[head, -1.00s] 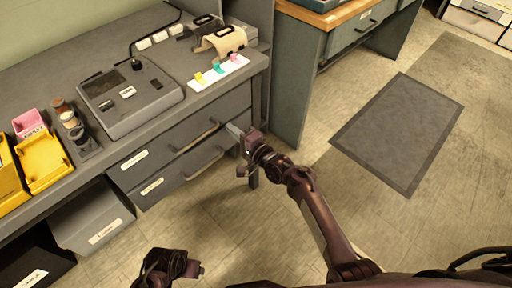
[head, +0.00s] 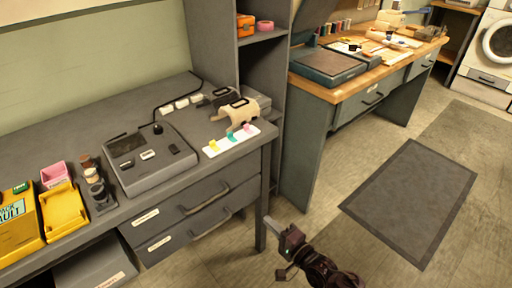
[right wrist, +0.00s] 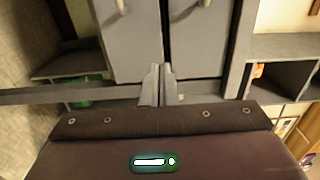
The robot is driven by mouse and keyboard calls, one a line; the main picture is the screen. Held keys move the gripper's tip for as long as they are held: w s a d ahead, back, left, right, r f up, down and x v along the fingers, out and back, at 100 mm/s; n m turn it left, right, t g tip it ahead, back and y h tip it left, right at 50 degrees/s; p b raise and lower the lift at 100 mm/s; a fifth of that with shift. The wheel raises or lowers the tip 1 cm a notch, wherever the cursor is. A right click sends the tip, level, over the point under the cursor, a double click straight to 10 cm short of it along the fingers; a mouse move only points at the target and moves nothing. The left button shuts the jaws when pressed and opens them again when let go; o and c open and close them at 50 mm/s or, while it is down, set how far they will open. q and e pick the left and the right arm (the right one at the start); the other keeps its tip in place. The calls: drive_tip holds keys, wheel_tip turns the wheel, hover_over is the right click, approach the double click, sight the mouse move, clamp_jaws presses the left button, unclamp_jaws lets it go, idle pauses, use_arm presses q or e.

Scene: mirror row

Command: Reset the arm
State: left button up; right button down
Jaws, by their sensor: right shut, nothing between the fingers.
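My right gripper (head: 270,224) is at the lower middle of the head view, in front of the grey desk's right leg and apart from the drawers. Its fingers are together and hold nothing. In the right wrist view the closed fingers (right wrist: 156,85) point toward the grey drawer fronts, which appear turned sideways. My left gripper is not in the head view.
The grey desk (head: 30,125) has two shut drawers (head: 188,205) and carries a grey device (head: 150,160), yellow bins (head: 62,212) and a white strip with colored tabs (head: 230,141). A wooden-topped bench (head: 340,91) stands behind right. A dark mat (head: 410,200) lies on open floor.

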drive_tip(key=shift+f, duration=0.1)
drive_tip(key=s+d+f+n+g+h, duration=0.25)
drive_tip(key=s+f+n, duration=0.2)
drive_tip(key=f, duration=0.45)
drive_tip(key=s+d+f+n+g+h, duration=0.2)
drive_tip(key=s+f+n+g+h, duration=0.15)
drive_tip(key=s+f, duration=0.4)
drive_tip(key=s+d+f+n+g+h, duration=0.5)
drive_tip(key=s+f, duration=0.5)
drive_tip(key=s, duration=0.4)
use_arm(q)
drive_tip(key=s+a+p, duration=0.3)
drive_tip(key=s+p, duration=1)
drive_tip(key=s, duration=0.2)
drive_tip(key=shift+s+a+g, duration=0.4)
use_arm(e)
drive_tip(key=s+d+g, duration=0.1)
drive_tip(key=s+d, duration=0.1)
drive_tip(key=s, duration=0.6)
drive_tip(key=s+d+g, duration=0.1)
drive_tip(key=s+d, duration=0.2)
drive_tip(key=s, duration=0.5)
drive_tip(key=shift+s+d+g, duration=0.3)
drive_tip(key=shift+s, duration=0.05)
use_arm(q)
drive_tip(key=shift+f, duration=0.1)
use_arm(e)
drive_tip(key=shift+f, duration=0.1)
